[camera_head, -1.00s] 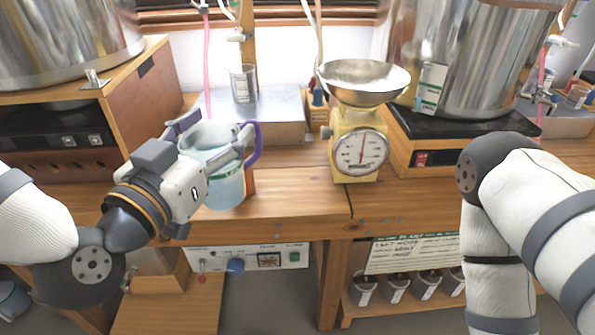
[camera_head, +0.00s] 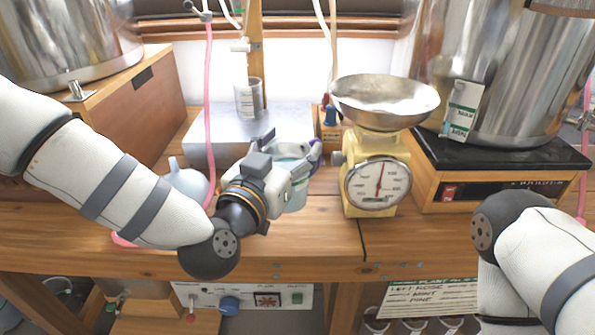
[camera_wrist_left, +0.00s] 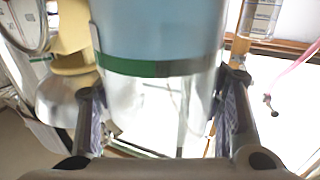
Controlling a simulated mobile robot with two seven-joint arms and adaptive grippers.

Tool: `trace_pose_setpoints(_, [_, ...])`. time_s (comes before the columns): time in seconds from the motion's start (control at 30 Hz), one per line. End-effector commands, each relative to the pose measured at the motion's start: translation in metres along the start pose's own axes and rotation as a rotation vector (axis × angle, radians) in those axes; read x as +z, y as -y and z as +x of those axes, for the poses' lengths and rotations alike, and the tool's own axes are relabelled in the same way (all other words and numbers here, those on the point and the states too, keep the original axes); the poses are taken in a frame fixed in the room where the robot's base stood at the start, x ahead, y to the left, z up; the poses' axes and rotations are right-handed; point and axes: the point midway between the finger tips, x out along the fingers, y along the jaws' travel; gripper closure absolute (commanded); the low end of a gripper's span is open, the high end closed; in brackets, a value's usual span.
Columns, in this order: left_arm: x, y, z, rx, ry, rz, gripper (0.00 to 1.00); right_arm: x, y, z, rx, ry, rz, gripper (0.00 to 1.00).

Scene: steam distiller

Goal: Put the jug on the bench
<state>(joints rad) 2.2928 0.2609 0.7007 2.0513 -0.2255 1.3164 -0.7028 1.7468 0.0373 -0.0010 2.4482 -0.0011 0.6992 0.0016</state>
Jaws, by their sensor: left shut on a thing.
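In the left wrist view the jug (camera_wrist_left: 160,35) fills the upper middle between the fingers. My right gripper is out of view; only my right arm shows.
A yellow kitchen scale (camera_head: 376,175) with a metal bowl stands close right of the jug. A metal box (camera_head: 225,130) bearing a glass beaker (camera_head: 249,98) stands behind. Bare bench lies in front.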

Motion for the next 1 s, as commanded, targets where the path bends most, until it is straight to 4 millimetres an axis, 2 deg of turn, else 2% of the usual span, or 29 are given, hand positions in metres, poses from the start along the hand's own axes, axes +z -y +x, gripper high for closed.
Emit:
trace_pose_setpoints(0.03, [0.010,-0.001,0.005,-0.001,0.002,-0.003,1.00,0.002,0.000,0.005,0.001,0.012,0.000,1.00])
trace_pose_setpoints(0.27, [0.024,-0.005,0.019,-0.001,-0.003,-0.002,1.00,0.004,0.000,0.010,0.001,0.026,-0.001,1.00])
trace_pose_setpoints(0.43, [0.054,-0.006,0.021,-0.001,-0.001,-0.001,1.00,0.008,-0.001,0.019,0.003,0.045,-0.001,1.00])
trace_pose_setpoints(0.8, [0.056,-0.006,0.021,-0.001,-0.007,0.001,1.00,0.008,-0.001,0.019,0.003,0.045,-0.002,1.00])
trace_pose_setpoints(0.83, [0.057,-0.006,0.021,-0.001,-0.004,0.001,0.38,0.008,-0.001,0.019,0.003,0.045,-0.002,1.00])
trace_pose_setpoints(0.9, [0.057,-0.006,0.021,-0.001,-0.005,0.001,0.22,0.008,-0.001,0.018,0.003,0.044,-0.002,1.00])
trace_pose_setpoints(1.0, [0.057,-0.006,0.021,-0.001,-0.005,0.001,0.20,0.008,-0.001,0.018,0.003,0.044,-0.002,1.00])
